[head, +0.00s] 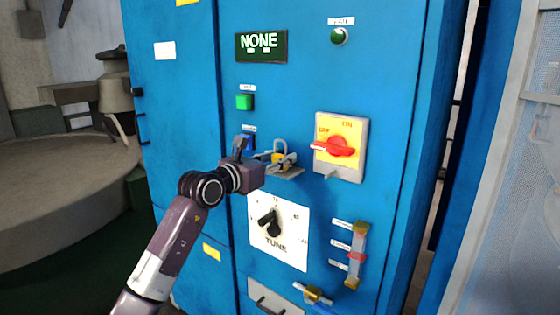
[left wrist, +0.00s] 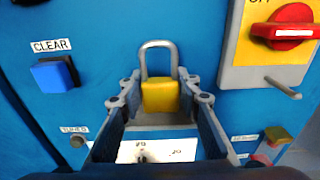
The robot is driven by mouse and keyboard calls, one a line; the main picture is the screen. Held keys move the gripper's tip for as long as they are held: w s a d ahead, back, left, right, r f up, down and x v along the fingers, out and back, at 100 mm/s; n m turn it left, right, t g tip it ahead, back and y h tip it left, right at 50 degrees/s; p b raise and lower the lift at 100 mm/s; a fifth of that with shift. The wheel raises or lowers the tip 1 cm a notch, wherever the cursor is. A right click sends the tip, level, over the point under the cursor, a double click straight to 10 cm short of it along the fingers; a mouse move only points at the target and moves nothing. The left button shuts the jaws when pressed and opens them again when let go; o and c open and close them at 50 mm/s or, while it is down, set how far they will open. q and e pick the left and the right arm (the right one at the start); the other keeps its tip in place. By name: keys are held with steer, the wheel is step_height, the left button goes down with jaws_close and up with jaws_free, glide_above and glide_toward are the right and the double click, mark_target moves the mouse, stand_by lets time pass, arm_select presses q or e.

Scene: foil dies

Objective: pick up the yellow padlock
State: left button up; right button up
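The yellow padlock (left wrist: 160,96) stands upright with its grey shackle up, in the middle of the left wrist view. In the head view the padlock (head: 281,158) is on a small grey shelf (head: 287,174) on the blue cabinet front. My left gripper (head: 278,159) reaches it from the left. In the left wrist view the fingers of my left gripper (left wrist: 160,90) are apart, one on each side of the padlock's body. The gaps look narrow, and whether the fingers touch it is hard to tell. My right gripper is not in view.
A red rotary switch (head: 338,147) on a yellow plate is right of the shelf. A blue CLEAR button (left wrist: 55,73) is to the left. The TUNE dial (head: 270,222) is below. A lever slide (head: 357,255) is lower right.

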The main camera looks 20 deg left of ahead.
arm_select(q)
steer(key=c, duration=0.5)
steer(key=shift+s+a+r+b, duration=0.15)
steer(key=shift+r+b, duration=0.15)
steer(key=shift+b, duration=0.3)
steer(key=r+b, duration=0.2)
steer(key=r, duration=0.4)
steer(key=shift+s+r+b, duration=0.2)
steer(key=shift+b, duration=0.1)
steer(key=shift+f+b+v, duration=0.15)
steer(key=shift+b+v, duration=0.95)
steer(key=shift+v, duration=2.1)
steer(key=shift+f+b+v, duration=0.15)
steer(key=shift+b+v, duration=1)
steer(key=shift+v, duration=2.05)
steer(key=shift+f+b+v, duration=0.15)
steer(key=shift+b+v, duration=0.95)
steer(key=shift+v, duration=2.1)
